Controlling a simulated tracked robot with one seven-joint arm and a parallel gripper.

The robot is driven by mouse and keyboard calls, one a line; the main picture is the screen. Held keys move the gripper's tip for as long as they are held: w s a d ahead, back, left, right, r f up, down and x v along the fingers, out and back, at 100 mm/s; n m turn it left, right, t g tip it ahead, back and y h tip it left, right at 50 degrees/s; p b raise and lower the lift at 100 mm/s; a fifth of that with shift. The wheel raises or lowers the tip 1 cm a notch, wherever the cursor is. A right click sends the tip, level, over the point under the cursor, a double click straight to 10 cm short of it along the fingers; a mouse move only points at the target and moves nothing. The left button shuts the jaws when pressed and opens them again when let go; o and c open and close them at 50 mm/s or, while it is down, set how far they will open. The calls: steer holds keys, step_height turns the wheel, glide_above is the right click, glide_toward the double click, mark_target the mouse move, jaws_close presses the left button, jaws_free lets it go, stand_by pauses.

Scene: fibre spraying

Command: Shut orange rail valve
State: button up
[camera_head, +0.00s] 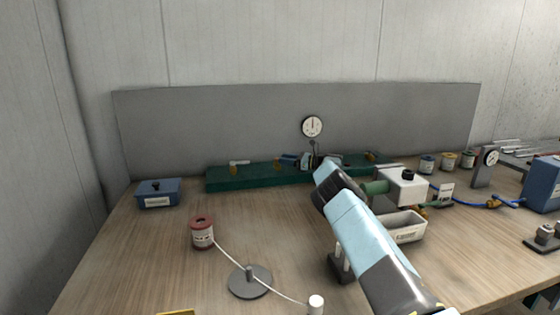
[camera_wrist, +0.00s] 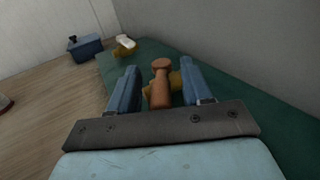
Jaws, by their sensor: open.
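The orange valve handle (camera_wrist: 159,92) shows in the wrist view, with a round knob end and a brass body (camera_wrist: 176,80) beside it. It stands over the green rail (camera_wrist: 262,128). My gripper (camera_wrist: 158,68) is open, with one blue finger on each side of the orange handle. I cannot tell whether either finger touches it. In the head view my gripper (camera_head: 303,161) is over the middle of the green rail (camera_head: 265,178), and the orange handle cannot be made out there.
A white-handled valve (camera_wrist: 125,43) sits on the rail to the left. A gauge (camera_head: 312,126) stands behind my gripper, before a grey panel (camera_head: 215,125). A blue box (camera_head: 158,194) is left. A white device (camera_head: 402,187) and tray (camera_head: 408,228) stand right of my arm.

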steer(key=shift+a+f, duration=0.15)
steer(key=shift+d, duration=0.25)
steer(key=d, duration=0.2)
steer(key=s+d, duration=0.1)
steer(key=d, duration=0.4)
steer(key=shift+s+d+f, duration=0.1)
steer(key=shift+s+d, duration=0.05)
steer(key=shift+d, duration=0.05)
steer(key=shift+c, duration=0.2)
